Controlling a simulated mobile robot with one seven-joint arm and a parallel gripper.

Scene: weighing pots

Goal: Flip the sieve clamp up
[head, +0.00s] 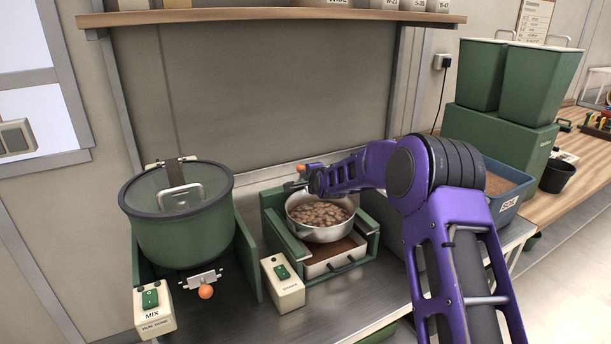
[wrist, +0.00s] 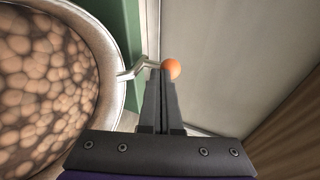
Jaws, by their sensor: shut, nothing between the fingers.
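The sieve (head: 309,232) is a pale round pan full of brown pebbles, seated in a green frame; its rim and pebbles fill the left of the wrist view (wrist: 60,80). The sieve clamp (wrist: 142,69) is a bent metal lever at the pan's edge, ending in an orange ball knob (wrist: 171,69). In the head view an orange knob (head: 301,168) shows behind the pan. My gripper (wrist: 160,78) is shut and empty, its fingertips right at the knob and lever; whether they touch cannot be told. In the head view my arm reaches over the pan's back side.
A drawer (head: 336,262) sits under the sieve, with a switch box (head: 283,282) in front. Left stands a lidded green mixing pot (head: 183,230) with its own orange knob (head: 205,292). A shelf (head: 270,17) hangs above. A blue soil bin (head: 507,190) stands right.

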